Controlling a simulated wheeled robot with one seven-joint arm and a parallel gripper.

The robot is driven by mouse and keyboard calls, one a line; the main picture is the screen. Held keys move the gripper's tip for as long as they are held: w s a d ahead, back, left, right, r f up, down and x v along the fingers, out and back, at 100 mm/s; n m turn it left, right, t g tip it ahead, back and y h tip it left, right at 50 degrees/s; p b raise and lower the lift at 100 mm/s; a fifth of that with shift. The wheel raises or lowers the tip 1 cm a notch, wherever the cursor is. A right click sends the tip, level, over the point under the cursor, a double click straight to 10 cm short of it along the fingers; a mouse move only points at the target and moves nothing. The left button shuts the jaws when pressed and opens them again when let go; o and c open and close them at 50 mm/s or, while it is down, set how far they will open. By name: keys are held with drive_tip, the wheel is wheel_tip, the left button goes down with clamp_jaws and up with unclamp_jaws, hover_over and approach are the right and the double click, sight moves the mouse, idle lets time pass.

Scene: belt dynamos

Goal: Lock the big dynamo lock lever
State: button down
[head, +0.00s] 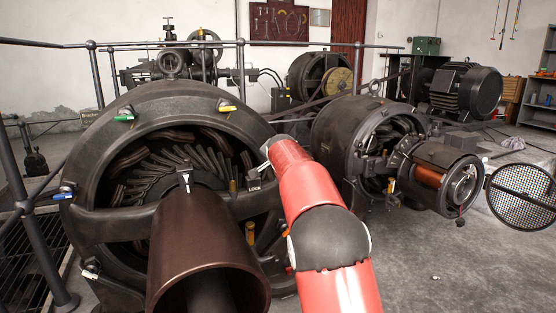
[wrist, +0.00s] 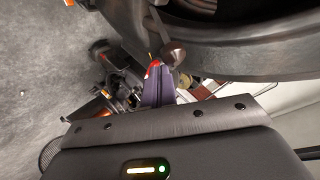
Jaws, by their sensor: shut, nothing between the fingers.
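The big dynamo (head: 92,150) is a large dark ring housing at the left of the head view, with a brown cylinder (head: 190,235) in front. A small plate marked LOCK (head: 254,186) is on its right side, beside my red arm. In the wrist view my gripper (wrist: 157,72) is closed to a narrow point, with red at the tip. A dark rounded knob (wrist: 174,53) on a short stem is right beside the fingertips; I cannot tell whether they touch, or whether it is the lock lever. A curved dark rim (wrist: 240,65) lies behind it. My arm hides the gripper in the head view.
Metal railings (head: 36,240) are at left. The floor (head: 440,280) at lower right is mostly clear.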

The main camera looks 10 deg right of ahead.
drive_tip(key=shift+s+a+f, duration=0.15)
drive_tip(key=shift+f, duration=0.15)
drive_tip(key=shift+s+r+b, duration=0.2)
drive_tip(key=shift+s+b, duration=0.5)
drive_tip(key=shift+s, duration=0.05)
